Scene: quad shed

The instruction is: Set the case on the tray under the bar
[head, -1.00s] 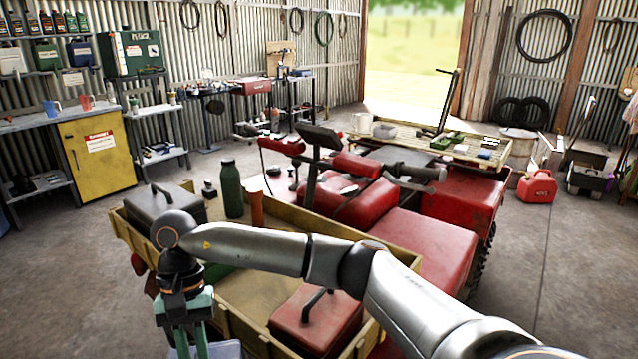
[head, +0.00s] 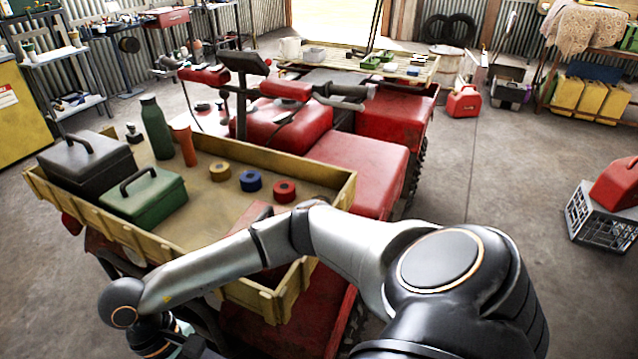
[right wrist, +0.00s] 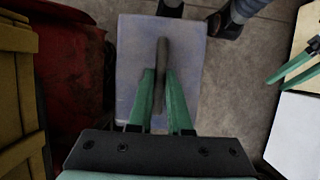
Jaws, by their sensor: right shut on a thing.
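A blue-grey case (right wrist: 135,55) with a dark handle (right wrist: 161,55) hangs below my right gripper (right wrist: 158,75) in the right wrist view. The green fingers are shut on the handle. In the head view my right arm reaches to the lower left, and the case is out of sight there. The wooden-sided tray (head: 325,185) on the red quad is beside the case, which is outside the tray's wall. I cannot tell which part is the bar. Two green fingers at the right of the right wrist view look like my left gripper (right wrist: 276,85), open and empty.
The tray holds a dark toolbox (head: 85,165), a green box (head: 143,197), a green bottle (head: 156,128), an orange tube (head: 184,143) and three tape rolls. My arm partly hides a red box (head: 250,220). Bare tray floor lies around the rolls.

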